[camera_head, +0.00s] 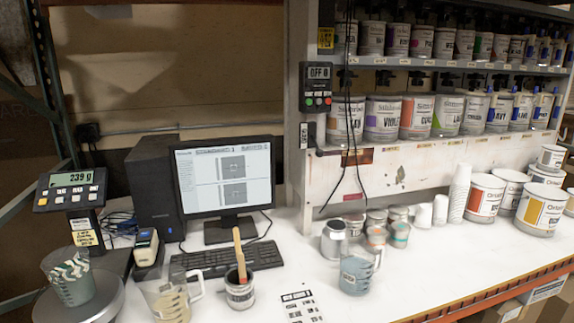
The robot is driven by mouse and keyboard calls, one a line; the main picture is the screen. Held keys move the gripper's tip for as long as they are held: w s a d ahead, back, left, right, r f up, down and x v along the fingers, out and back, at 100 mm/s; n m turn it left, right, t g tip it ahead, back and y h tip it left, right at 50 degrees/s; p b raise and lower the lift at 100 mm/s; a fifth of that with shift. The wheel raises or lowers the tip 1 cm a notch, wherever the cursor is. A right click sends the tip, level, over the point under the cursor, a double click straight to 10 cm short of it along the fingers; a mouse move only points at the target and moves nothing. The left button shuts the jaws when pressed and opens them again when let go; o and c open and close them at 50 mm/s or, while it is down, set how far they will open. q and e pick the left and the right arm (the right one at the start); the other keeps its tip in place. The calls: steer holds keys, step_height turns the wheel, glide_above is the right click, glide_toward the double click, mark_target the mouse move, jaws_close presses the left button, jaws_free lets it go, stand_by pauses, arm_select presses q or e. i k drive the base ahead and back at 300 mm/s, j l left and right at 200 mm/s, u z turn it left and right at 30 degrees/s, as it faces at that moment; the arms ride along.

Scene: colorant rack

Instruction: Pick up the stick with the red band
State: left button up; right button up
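A light wooden stick (238,252) stands almost upright in a small grey can (240,298) near the front of the white table, left of centre. Its upper part sticks out above the rim and leans slightly left. Its lower end is hidden inside the can. Neither of my grippers shows in this view.
A measuring jug (167,301) stands left of the can, and a keyboard (226,259) lies behind it. A bluish jug (357,271) stands to the right. Several small cans and white cups are behind that.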

mark_target(240, 256)
steer(key=u, duration=1.3)
steer(key=k+l+z, duration=0.15)
steer(key=l+z, duration=0.25)
steer(key=k+l+z, duration=0.15)
steer(key=l+z, duration=0.2)
